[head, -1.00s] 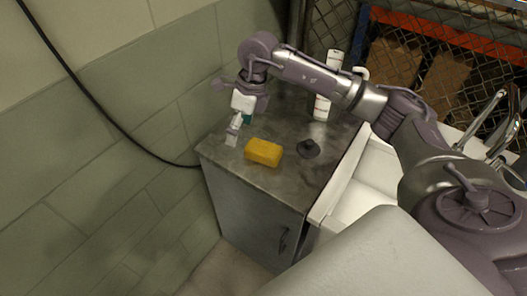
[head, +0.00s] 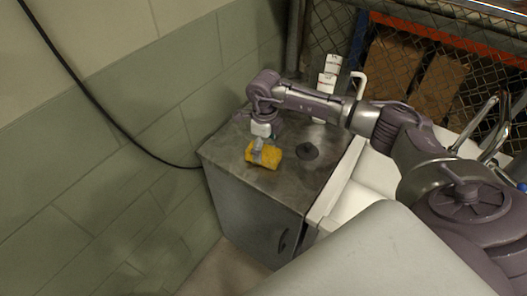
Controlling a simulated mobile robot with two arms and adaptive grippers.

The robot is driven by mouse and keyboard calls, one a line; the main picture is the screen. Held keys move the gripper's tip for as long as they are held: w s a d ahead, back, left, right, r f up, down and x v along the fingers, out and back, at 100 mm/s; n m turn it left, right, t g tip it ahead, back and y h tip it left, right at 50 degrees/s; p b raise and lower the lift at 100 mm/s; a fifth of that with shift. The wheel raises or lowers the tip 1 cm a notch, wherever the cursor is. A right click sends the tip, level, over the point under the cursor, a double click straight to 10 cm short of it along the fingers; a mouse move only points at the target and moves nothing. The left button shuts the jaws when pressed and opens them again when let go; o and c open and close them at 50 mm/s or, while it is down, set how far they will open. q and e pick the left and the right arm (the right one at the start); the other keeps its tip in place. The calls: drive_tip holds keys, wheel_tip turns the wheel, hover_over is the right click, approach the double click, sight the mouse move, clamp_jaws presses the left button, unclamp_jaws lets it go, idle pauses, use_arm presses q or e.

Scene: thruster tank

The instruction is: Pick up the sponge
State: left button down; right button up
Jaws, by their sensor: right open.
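The yellow sponge (head: 273,157) lies on the metal top of a small cabinet (head: 227,157), towards its front left. My right gripper (head: 257,158) points down at the sponge and its fingers overlap the sponge's left part in the picture. The gripper is open. Whether the fingers touch the sponge cannot be told from this view. The gripper hides a strip of the sponge. My left gripper is not in view.
A white sink (head: 366,180) adjoins the cabinet on the right. A tiled wall (head: 150,130) is on the left.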

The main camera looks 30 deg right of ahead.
drive_tip(key=shift+f, duration=1.3)
drive_tip(key=c, duration=1.2)
drive_tip(key=shift+c, duration=0.4)
drive_tip(key=shift+r, duration=0.15)
